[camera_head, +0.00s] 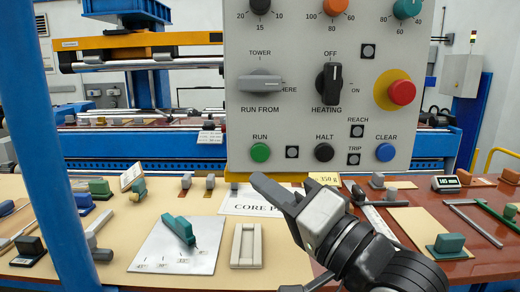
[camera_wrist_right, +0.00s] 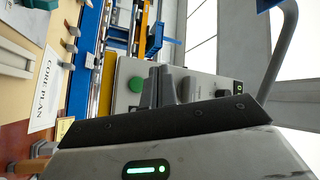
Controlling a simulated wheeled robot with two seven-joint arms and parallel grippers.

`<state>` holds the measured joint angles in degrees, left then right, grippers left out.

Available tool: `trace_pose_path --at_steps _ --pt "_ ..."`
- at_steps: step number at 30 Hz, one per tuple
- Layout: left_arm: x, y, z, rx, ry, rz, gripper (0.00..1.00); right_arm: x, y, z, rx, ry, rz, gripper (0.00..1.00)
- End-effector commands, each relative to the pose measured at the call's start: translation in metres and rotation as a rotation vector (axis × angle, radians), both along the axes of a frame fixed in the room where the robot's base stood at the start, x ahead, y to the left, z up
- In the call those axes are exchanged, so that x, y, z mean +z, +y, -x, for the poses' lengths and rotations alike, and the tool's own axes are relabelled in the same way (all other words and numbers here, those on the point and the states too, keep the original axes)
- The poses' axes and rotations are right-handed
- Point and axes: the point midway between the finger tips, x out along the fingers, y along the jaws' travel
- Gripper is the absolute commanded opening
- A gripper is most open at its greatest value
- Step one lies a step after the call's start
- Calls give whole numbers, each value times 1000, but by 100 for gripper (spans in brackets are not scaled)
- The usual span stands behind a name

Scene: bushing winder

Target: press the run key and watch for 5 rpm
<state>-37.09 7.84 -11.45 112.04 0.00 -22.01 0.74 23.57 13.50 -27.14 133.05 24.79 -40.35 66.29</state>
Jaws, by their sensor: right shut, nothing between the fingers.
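The green RUN key (camera_head: 260,152) is at the lower left of the grey control panel (camera_head: 300,80); it also shows in the right wrist view (camera_wrist_right: 136,84). My right gripper (camera_head: 260,181) is shut and empty, its fingertips just below the RUN key in the head view. In the right wrist view its fingertips (camera_wrist_right: 161,82) appear beside the green key; I cannot tell whether they touch the panel. No rpm readout is legible. My left gripper is not in view.
The black HALT key (camera_head: 324,152), blue CLEAR key (camera_head: 386,152) and red stop button (camera_head: 401,92) share the panel. The RUN FROM knob (camera_head: 260,83) points to HERE; the HEATING knob (camera_head: 328,86) points to OFF. Blocks and tools cover the bench below. A blue post (camera_head: 60,140) stands left.

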Motion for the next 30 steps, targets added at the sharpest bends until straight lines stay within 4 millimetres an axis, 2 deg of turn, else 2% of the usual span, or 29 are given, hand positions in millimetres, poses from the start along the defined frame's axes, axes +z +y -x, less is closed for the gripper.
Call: trace_pose_path --at_steps 9,13,25,30 --pt "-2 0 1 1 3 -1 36 -1 0 -1 0 0 0 0" --pt "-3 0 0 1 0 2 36 -2 0 -7 -1 0 1 0" --pt "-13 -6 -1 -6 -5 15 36 -3 -1 -60 -2 -2 2 0" --pt "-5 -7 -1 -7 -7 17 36 0 0 -78 0 2 2 0"
